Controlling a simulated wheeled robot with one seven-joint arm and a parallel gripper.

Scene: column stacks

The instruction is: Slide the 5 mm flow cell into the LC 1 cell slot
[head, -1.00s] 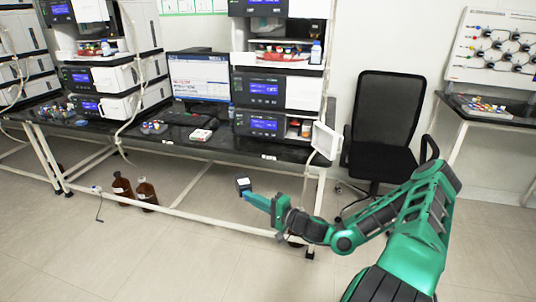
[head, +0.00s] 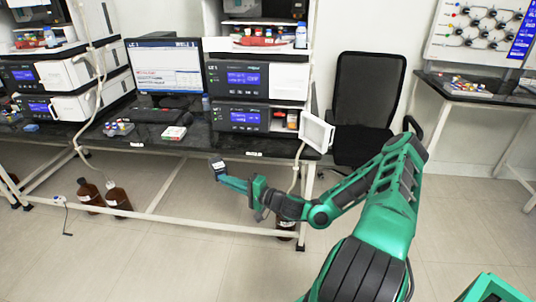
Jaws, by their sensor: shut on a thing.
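My gripper (head: 223,177) is shut on a small dark block with a pale label (head: 218,164), which seems to be the flow cell; its size marking is too small to read. The block is held up at the fingertips, in front of and below the bench's front edge. The LC 1 stack (head: 262,80) stands on the bench behind it, to the upper right. Its lowest module (head: 241,117) has a lit blue screen and an open compartment (head: 285,120) at its right, with a white door (head: 317,131) swung out. I cannot make out the cell slot itself.
The black bench (head: 190,146) has a white front rail. A small white box (head: 173,133), a vial rack (head: 118,128) and a monitor (head: 165,66) stand left of the stack. A black chair (head: 365,100) is at the right. Brown bottles (head: 105,197) stand on the floor below. The near floor is clear.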

